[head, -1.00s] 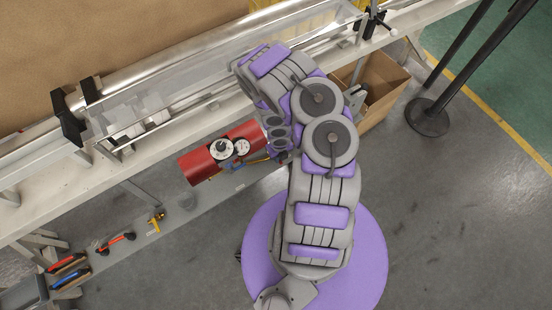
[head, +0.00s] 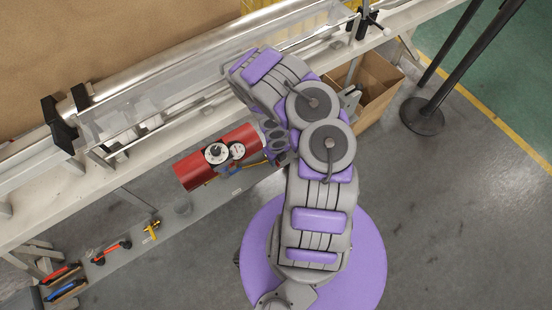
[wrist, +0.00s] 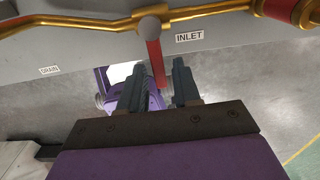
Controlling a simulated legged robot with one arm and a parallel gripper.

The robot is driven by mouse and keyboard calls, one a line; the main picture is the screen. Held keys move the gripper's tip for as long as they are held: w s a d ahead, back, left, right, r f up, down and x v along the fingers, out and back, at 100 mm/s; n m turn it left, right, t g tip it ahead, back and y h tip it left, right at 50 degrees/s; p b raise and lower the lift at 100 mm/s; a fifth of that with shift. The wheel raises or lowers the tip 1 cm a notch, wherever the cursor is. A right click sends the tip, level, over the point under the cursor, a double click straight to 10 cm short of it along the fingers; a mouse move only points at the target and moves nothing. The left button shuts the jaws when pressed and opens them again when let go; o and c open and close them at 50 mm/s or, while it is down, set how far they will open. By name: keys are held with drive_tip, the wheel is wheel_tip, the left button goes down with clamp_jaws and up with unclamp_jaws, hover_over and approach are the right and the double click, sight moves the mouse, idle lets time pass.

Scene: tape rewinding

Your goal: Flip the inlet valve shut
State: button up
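In the wrist view, the inlet valve's red lever (wrist: 155,62) hangs down from a grey round knob (wrist: 150,27) on a brass pipe (wrist: 80,22). The INLET label (wrist: 190,36) is just right of the knob. My gripper (wrist: 159,78) is open. The lever's lower end appears between its two dark fingers, with gaps on both sides; I cannot tell whether either finger touches it. In the head view, the red tank with gauges (head: 218,157) is beside my arm; the lever and my fingertips cannot be made out there.
A DRAIN label (wrist: 49,70) is at left on the grey panel. In the head view, a long bench (head: 110,178) runs behind the tank. A cardboard box (head: 378,90) and a black post base (head: 422,116) stand at right. Hand tools (head: 64,272) lie lower left.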

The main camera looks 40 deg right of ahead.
drive_tip(key=shift+o, duration=0.5)
wheel_tip(320, 180, up, 17)
drive_tip(key=p, duration=0.5)
drive_tip(key=shift+r, duration=0.15)
